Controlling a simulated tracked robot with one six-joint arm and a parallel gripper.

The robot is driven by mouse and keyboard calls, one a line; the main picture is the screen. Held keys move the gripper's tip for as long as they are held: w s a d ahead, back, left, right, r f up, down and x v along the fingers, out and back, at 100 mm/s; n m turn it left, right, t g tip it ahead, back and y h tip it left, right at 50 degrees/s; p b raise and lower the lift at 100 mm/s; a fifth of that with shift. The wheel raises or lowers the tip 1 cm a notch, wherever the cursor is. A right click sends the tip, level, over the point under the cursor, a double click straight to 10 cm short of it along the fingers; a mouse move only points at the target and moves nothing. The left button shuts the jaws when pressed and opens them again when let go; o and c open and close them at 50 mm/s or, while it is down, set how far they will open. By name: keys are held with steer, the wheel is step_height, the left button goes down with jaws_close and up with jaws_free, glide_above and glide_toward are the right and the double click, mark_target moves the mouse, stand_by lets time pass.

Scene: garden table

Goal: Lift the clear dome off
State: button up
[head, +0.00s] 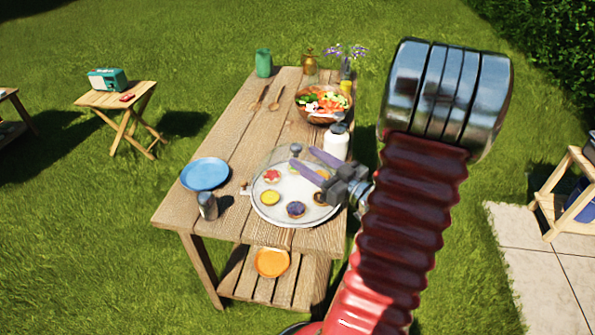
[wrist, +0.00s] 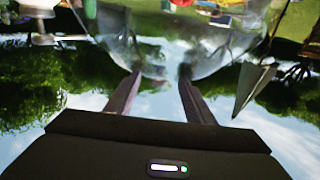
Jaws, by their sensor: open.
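The clear dome (head: 275,160) covers a round pale tray (head: 265,216) with several small tarts on the wooden table. A dark round knob (head: 295,149) tops the dome. My gripper (head: 301,156) comes in from the right over the dome, its two fingers apart and empty. The fingertips are close to the knob, but I cannot tell whether the knob lies between them. In the wrist view the clear curved dome (wrist: 150,45) fills the upper middle, just past the open fingertips (wrist: 160,71). Its surface is see-through and its lower edge is hard to make out.
A white jar (head: 336,142) stands close behind the dome. A blue plate (head: 204,174) and a dark can (head: 207,206) are at the left. A salad bowl (head: 322,116), wooden spoons and a green cup (head: 263,62) stand farther back. The table's middle left is clear.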

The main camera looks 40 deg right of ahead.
mark_target(298, 153)
steer(key=shift+w, duration=0.1)
steer(key=shift+w+a+f, duration=0.1)
steer(key=shift+w, duration=2.4)
steer(key=shift+c, duration=0.7)
jaws_close()
